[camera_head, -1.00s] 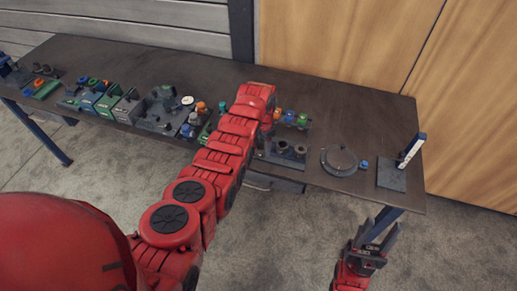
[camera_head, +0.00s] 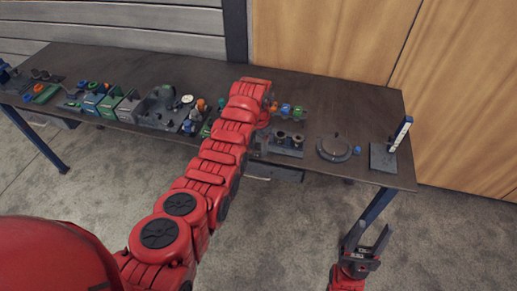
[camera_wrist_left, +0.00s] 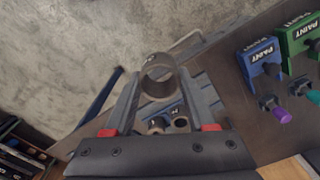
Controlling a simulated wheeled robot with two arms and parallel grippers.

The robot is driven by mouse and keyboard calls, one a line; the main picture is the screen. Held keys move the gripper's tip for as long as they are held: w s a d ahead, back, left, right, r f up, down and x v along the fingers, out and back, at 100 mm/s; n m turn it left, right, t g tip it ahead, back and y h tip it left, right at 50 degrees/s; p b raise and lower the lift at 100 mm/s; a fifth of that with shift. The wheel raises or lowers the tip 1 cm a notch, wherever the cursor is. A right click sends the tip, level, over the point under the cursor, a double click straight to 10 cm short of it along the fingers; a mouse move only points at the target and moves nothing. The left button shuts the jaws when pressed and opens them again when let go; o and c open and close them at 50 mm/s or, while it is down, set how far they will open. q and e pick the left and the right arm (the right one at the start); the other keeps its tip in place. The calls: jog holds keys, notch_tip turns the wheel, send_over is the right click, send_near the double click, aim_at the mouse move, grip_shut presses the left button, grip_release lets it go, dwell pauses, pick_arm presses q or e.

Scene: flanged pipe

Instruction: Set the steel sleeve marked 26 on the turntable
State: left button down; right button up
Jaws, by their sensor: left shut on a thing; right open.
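In the left wrist view my left gripper (camera_wrist_left: 158,82) is shut on a steel sleeve (camera_wrist_left: 157,92), a short open ring held between the fingertips. A mark shows faintly on it, too small to read. In the head view my left arm hides this gripper and the sleeve. The turntable (camera_head: 333,148), a round grey disc, stands on the right part of the table with nothing seen on it. My right gripper (camera_head: 367,243) is open and empty, low in front of the table's right end.
Two more sleeves (camera_head: 297,139) stand in a dark holder left of the turntable; they also show below the held sleeve in the wrist view (camera_wrist_left: 181,122). A small blue item (camera_head: 357,150) and an upright white marker on a plate (camera_head: 383,158) stand right of the turntable. Paint boxes (camera_head: 110,105) stand left.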

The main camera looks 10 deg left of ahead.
pick_arm(q)
jog(key=shift+w+r, duration=0.1)
jog(key=shift+r, duration=0.55)
